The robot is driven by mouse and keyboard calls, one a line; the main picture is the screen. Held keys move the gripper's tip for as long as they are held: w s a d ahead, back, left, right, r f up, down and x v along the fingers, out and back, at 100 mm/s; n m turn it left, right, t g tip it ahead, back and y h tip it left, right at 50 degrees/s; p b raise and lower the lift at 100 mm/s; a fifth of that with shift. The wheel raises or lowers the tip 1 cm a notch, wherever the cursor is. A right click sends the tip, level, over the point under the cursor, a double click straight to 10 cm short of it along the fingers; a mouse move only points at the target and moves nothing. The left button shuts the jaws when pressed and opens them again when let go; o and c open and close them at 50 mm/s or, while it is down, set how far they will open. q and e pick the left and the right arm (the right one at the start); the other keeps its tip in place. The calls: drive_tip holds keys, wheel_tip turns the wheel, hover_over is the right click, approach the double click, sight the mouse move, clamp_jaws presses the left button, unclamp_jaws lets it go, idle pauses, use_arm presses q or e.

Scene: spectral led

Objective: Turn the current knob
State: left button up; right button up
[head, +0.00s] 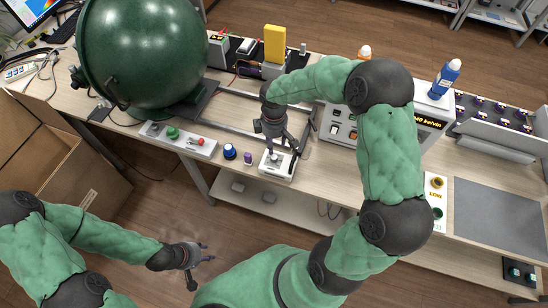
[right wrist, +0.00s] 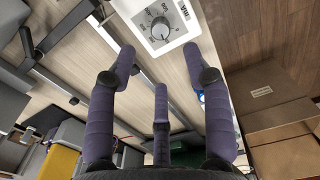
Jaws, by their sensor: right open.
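The current knob (right wrist: 161,29) is a grey round dial with a numbered scale and an "mA" mark. It sits on a small white box (right wrist: 196,12) at the top of the right wrist view. In the head view the white box (head: 278,174) stands near the table's front edge, its knob partly hidden by my gripper. My right gripper (head: 278,149) is open and empty at the box. In the right wrist view its purple fingers (right wrist: 158,62) are spread, tips just short of the knob. My left gripper (head: 200,262) is open and empty, low in front of the table.
A large dark green sphere (head: 142,55) stands at the back left. A white strip (head: 178,139) with buttons, a blue knob (head: 230,152) and a purple piece (head: 247,158) lie left of the box. A grey rail frame (head: 240,93) lies behind it. A lamp control unit (head: 400,122) stands right.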

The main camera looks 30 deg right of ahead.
sight(274, 157)
wheel_tip(274, 157, down, 9)
drive_tip(key=shift+r+b, duration=0.1)
drive_tip(key=shift+b, duration=0.85)
clamp_jaws()
